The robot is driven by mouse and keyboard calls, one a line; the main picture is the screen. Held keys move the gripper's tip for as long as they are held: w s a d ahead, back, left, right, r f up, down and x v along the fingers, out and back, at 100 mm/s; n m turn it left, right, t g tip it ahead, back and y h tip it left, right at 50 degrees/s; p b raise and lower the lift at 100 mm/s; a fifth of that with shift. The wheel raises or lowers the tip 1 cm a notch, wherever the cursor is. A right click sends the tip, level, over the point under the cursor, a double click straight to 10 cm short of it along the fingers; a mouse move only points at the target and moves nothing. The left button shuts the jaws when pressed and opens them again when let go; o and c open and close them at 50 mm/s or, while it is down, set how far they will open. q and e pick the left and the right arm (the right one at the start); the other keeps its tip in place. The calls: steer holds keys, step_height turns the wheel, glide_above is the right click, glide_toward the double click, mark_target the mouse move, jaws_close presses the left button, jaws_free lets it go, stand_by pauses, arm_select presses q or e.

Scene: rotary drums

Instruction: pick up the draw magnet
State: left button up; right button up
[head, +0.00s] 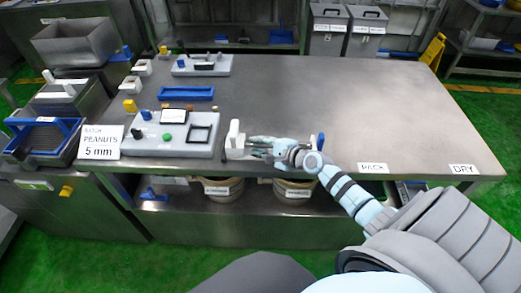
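My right gripper (258,146) is at the front edge of the table, pale blue and grey, with its arm coming in from the lower right. Its fingers point left toward a white upright piece (235,135) on a grey base. A small blue piece (320,141) shows just right of the gripper. I cannot tell for sure which thing is the draw magnet; the gripper and wrist cover part of this spot. Whether the fingers are open or shut on something is too small to tell. My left gripper is out of view.
A grey control panel (150,146) with knobs stands left of the gripper, beside a "PEANUTS 5 mm" sign (101,142). A blue frame (187,93) and another panel (202,71) lie behind. The steel table (340,95) is clear at centre and right. Tubs (222,187) stand below.

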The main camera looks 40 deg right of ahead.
steer(key=shift+w, duration=0.15)
jaws_close()
steer(key=shift+r, duration=0.15)
